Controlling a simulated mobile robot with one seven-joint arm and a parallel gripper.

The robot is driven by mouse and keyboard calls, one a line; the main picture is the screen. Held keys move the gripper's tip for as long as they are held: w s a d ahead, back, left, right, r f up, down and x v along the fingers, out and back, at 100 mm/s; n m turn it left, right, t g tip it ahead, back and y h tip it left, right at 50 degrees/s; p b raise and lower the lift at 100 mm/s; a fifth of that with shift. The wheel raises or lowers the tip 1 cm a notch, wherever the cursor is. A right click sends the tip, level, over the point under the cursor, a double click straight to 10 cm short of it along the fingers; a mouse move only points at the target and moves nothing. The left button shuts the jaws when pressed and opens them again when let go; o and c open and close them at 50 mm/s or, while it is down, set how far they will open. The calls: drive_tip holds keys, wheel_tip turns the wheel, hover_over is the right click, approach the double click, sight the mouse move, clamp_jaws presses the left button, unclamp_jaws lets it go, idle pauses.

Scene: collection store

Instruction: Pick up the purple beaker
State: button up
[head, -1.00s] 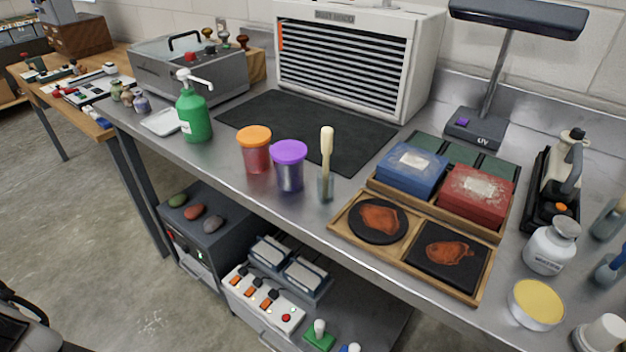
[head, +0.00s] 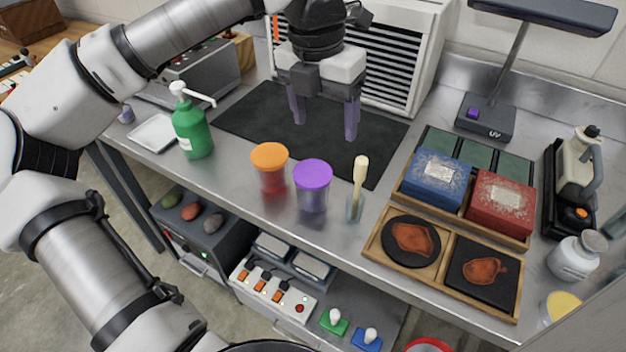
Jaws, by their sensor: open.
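The purple beaker (head: 312,188) is a clear cup with a purple lid, standing upright near the front edge of the steel bench. A similar beaker with an orange lid (head: 270,168) stands close on its left. A small glass holding a cream-handled tool (head: 357,190) stands close on its right. My gripper (head: 324,122) is open and empty, pointing down above the black mat (head: 240,120), behind and above the purple beaker. Its two purplish fingers are apart and do not touch the beaker.
A green pump bottle (head: 192,132) stands to the left. A louvred white cabinet (head: 425,65) and a UV lamp (head: 487,118) stand behind. The bench front edge is close to the beakers.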

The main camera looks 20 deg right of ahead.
drive_tip(key=w+a+f+y, duration=0.1)
drive_tip(key=p, duration=0.1)
approach(313, 179)
drive_tip(key=s+f, duration=0.2)
drive_tip(key=shift+n, duration=0.3)
drive_tip(key=shift+s+a+f+p, duration=0.2)
drive_tip(key=shift+f+p, duration=0.25)
drive_tip(key=shift+f, duration=0.45)
drive_tip(key=shift+s+a+f+p, duration=0.15)
drive_tip(key=shift+f+p, duration=0.25)
drive_tip(key=shift+f, duration=0.55)
drive_tip(key=shift+s+a+f+p, duration=0.15)
drive_tip(key=shift+f+p, duration=0.3)
drive_tip(key=shift+f, duration=0.45)
drive_tip(key=shift+w, duration=0.1)
drive_tip(key=c, duration=0.8)
drive_tip(key=shift+o, duration=0.2)
drive_tip(key=shift+r, duration=0.25)
wheel_tip(313, 179, up, 20)
drive_tip(key=b, duration=0.3)
drive_tip(key=shift+f, duration=0.25)
